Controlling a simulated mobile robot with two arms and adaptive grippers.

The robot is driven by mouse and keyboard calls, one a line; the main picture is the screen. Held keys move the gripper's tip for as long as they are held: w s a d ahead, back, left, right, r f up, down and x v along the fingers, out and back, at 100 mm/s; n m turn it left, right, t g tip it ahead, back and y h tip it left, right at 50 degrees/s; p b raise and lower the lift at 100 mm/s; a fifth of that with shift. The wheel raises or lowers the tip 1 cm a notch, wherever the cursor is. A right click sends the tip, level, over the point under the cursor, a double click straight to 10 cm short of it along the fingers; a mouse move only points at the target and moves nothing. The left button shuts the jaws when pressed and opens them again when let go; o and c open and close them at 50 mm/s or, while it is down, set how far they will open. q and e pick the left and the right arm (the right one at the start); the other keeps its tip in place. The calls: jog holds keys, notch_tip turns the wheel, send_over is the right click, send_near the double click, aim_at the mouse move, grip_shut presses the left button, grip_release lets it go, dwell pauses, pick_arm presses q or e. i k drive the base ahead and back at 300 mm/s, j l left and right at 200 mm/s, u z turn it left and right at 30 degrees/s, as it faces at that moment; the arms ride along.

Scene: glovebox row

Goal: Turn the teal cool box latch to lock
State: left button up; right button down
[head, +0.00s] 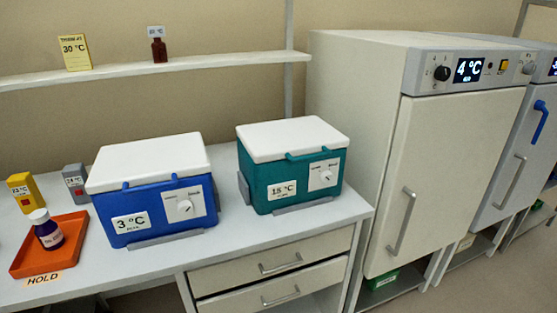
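The teal cool box (266,188) stands on the bench near its right end, with its white lid (291,138) down. Its front carries a 15 °C label and, to the right of that, a white latch plate with a round latch knob (326,175). The knob's exact pointer direction is too small to tell. A teal handle (312,154) runs along the top of the front. Neither of my grippers is in the head view.
A blue cool box (150,218) marked 3 °C stands left of the teal one. An orange tray (72,240) holding a bottle is at the left. A shelf (200,66) runs above. A white fridge (455,150) marked 4 °C stands at the right.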

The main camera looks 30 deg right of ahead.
aim_at(326, 176)
jog(key=z, duration=1.4)
